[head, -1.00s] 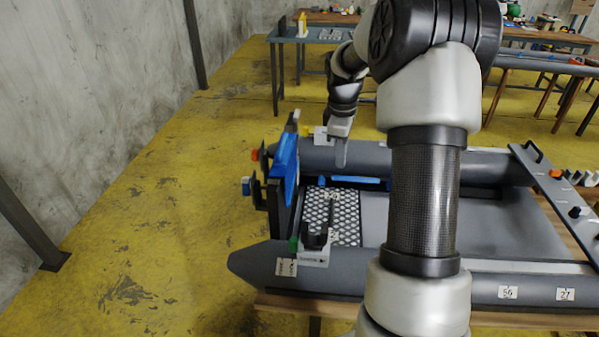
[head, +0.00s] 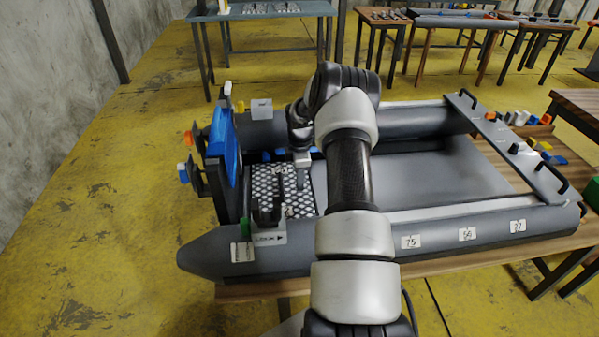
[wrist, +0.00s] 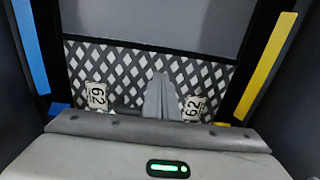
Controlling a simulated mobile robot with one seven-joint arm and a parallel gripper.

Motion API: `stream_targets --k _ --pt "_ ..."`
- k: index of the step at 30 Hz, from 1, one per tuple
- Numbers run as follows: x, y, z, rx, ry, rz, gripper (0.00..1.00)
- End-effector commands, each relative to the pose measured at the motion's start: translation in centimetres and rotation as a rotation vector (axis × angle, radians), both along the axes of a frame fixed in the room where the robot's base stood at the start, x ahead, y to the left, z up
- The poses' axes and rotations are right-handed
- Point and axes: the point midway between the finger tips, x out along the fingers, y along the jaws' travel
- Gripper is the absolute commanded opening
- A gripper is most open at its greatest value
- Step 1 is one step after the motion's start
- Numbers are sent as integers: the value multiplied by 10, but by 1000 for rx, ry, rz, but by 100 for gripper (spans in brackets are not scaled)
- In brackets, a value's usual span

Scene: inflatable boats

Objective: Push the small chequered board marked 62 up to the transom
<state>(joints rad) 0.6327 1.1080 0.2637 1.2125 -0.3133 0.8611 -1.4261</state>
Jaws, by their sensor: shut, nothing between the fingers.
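The chequered board (head: 266,182), dark with pale diamonds, lies flat on the boat floor near the transom (head: 217,178), the dark upright panel at the boat's left end. In the wrist view the board (wrist: 125,65) carries two white labels, one reading 62 (wrist: 193,108). My gripper (head: 303,182) is shut and empty, pointing down at the board's right part inside the boat. In the wrist view its fingers (wrist: 160,92) overlap the board between the labels; I cannot tell whether they touch it. A black bracket on the near tube hides part of the board in the head view.
The black bracket (head: 265,215) stands on the near tube (head: 330,250). The far tube (head: 400,118) flanks the other side. A blue piece (head: 224,138) rises at the transom. The grey floor (head: 430,175) right of the board is clear.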

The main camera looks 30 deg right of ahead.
Motion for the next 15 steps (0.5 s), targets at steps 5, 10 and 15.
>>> stream_targets --k 5,10,15 --pt "12 23 -5 -1 -2 3 0" --pt "17 34 -5 0 -1 1 0" --pt "18 37 -4 0 -1 -1 0"
